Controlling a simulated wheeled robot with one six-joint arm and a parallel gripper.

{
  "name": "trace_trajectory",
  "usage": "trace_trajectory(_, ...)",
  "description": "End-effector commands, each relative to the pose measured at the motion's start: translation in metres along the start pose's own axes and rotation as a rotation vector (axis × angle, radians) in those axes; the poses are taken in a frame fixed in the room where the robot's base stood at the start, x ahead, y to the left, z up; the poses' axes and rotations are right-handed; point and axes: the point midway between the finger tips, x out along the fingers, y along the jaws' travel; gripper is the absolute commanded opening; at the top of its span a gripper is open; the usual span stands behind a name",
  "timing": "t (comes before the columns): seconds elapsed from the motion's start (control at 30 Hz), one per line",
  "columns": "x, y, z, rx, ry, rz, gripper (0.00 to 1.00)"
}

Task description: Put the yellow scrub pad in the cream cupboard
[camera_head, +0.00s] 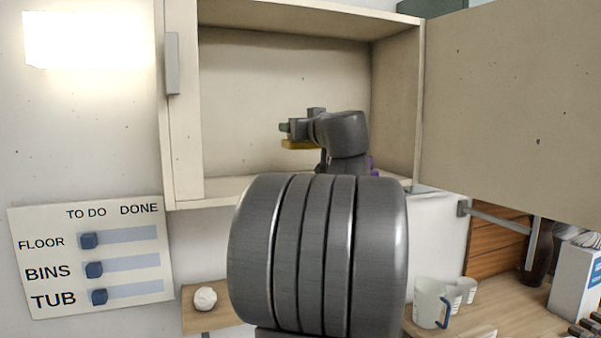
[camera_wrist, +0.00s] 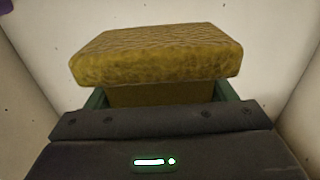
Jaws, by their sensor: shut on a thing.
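The yellow scrub pad (camera_wrist: 150,58) is held between the green fingertips of my gripper (camera_wrist: 165,95) in the wrist view. In the head view the pad (camera_head: 299,145) shows as a thin yellow strip below my gripper (camera_head: 287,129). The cream cupboard (camera_head: 182,120) is on the wall, its right door (camera_head: 510,110) swung wide open. My gripper and the pad appear inside the cupboard opening, above its floor. My arm hides part of the cupboard floor. Something purple (camera_head: 373,165) shows just behind my arm there.
A board with sliders (camera_head: 90,255) hangs at the lower left. Below the cupboard, a small shelf (camera_head: 205,318) bears a white lump (camera_head: 205,298). A white mug (camera_head: 430,303) stands on the counter at the right. The cupboard's left interior looks clear.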

Motion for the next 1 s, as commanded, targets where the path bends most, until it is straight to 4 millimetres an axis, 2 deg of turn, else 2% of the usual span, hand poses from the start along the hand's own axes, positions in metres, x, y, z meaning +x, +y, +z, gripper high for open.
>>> trace_trajectory(0.03,0.000,-0.001,0.018,0.003,-0.002,-0.001,0.53)
trace_trajectory(0.1,0.000,-0.001,0.030,0.003,-0.001,-0.002,0.53)
trace_trajectory(0.37,0.000,-0.001,0.051,0.001,0.000,-0.002,0.53)
trace_trajectory(0.53,0.000,-0.001,0.077,0.002,-0.001,-0.001,0.53)
trace_trajectory(0.97,0.000,-0.001,0.084,0.001,0.000,-0.002,0.53)
trace_trajectory(1.0,0.000,-0.001,0.083,0.001,0.000,-0.002,0.85)
